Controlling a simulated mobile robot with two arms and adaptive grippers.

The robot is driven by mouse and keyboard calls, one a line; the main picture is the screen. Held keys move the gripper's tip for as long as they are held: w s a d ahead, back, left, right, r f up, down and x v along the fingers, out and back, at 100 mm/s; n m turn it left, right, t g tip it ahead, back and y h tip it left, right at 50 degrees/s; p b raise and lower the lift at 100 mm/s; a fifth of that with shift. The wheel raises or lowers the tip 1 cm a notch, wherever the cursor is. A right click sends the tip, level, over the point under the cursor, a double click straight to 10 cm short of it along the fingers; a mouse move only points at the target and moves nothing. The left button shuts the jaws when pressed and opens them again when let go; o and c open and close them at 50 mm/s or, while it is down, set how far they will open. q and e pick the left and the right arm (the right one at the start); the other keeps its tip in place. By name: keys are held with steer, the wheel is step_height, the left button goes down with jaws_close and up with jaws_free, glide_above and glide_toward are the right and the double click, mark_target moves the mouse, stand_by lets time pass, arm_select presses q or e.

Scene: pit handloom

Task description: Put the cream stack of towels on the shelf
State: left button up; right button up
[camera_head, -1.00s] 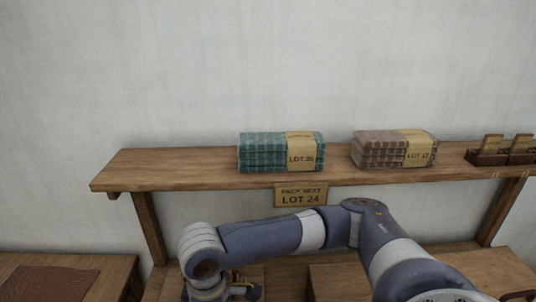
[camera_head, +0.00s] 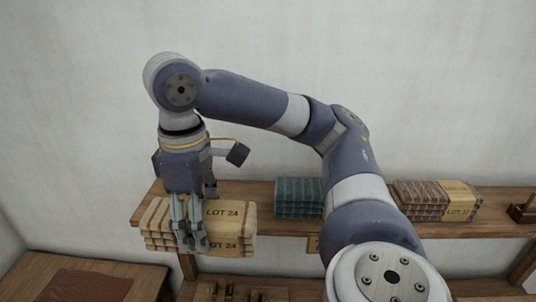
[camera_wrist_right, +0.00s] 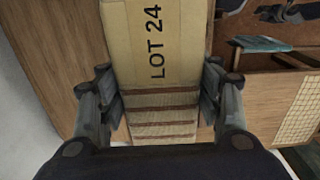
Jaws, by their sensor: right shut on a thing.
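The cream stack of towels (camera_head: 228,228), with brown stripes and a yellow band reading LOT 24, is held by my right gripper (camera_head: 190,238). In the head view the stack is at the left end of the wooden shelf (camera_head: 262,226), overlapping its front edge. I cannot tell whether it touches the shelf. In the right wrist view the stack (camera_wrist_right: 165,112) sits between the two fingers of the gripper (camera_wrist_right: 162,108), which press on its sides. My left gripper is not in view.
A teal stack (camera_head: 298,197) stands on the shelf to the right of the cream one. A brown stack (camera_head: 420,200) with a yellow band stands further right, partly behind my arm. A small dark holder (camera_head: 522,213) is at the right end. A lower table (camera_head: 150,280) is at left.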

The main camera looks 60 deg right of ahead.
steer(key=shift+s+a+r, duration=0.1)
steer(key=shift+s+a, duration=0.05)
steer(key=w+d+p, duration=0.1)
steer(key=w+d, duration=0.2)
steer(key=w+d+p, duration=0.1)
steer(key=w+d, duration=0.2)
steer(key=w, duration=0.1)
steer(key=w+d+f+p, duration=0.1)
steer(key=w+d, duration=0.2)
steer(key=shift+w+d, duration=0.35)
steer(key=shift+d, duration=0.05)
steer(key=shift+w+d+f, duration=0.2)
steer(key=shift+w+d, duration=0.2)
steer(key=shift+d, duration=0.05)
step_height(320, 180, down, 3)
steer(key=shift+r+p, duration=0.2)
steer(key=shift+p, duration=0.75)
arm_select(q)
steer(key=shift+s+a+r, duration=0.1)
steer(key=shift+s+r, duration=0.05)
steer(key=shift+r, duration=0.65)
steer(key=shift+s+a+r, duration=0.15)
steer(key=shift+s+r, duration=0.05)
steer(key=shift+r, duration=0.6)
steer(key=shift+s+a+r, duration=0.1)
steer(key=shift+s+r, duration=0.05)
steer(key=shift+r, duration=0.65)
arm_select(e)
steer(key=shift+f, duration=0.55)
